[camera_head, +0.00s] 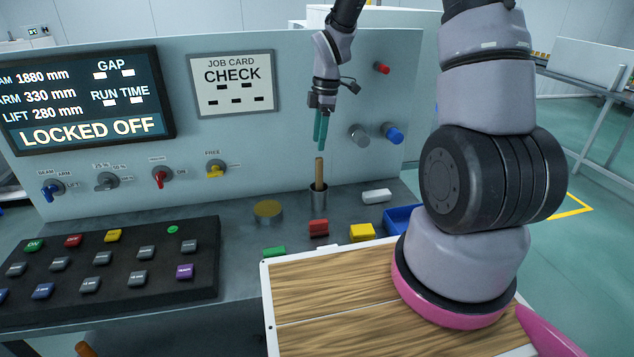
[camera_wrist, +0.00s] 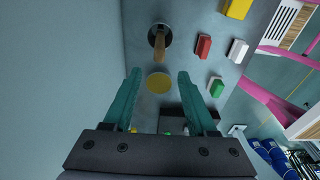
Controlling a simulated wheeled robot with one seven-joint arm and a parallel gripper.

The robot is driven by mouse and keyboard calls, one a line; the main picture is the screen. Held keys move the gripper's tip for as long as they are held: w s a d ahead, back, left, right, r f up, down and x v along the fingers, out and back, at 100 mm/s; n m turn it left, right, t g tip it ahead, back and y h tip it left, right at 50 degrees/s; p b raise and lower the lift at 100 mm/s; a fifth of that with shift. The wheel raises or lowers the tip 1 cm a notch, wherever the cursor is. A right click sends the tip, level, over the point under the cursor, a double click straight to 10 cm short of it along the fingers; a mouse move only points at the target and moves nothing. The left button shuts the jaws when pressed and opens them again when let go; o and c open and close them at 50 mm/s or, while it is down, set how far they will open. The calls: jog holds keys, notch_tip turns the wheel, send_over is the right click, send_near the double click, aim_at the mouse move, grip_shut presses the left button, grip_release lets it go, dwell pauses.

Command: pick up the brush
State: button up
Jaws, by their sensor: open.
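A wooden handle, which I take for the brush (camera_head: 319,172), stands upright in a dark metal cup (camera_head: 319,198) on the grey ledge in front of the panel. Its lower end is hidden in the cup. The handle (camera_wrist: 159,42) and cup (camera_wrist: 152,37) also show in the wrist view, beyond the fingertips near the top. My gripper (camera_head: 321,142) has teal fingers pointing down, a little above the handle's top in the head view, not touching it. In the wrist view, my gripper (camera_wrist: 159,76) has its fingers spread with nothing between them.
A round yellowish disc (camera_head: 268,209) lies left of the cup. Red (camera_head: 318,228), yellow (camera_head: 362,232), white (camera_head: 377,196) and green (camera_head: 274,252) blocks and a blue bin (camera_head: 402,219) are nearby. The upright panel (camera_head: 250,150) with knobs stands close behind. A button console (camera_head: 110,265) is at left.

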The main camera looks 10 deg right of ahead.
aim_at(317, 158)
jog(key=f, duration=0.5)
jog(key=shift+a+f, duration=0.25)
jog(key=shift+w+d+f, duration=0.1)
jog(key=shift+f, duration=2.5)
grip_shut()
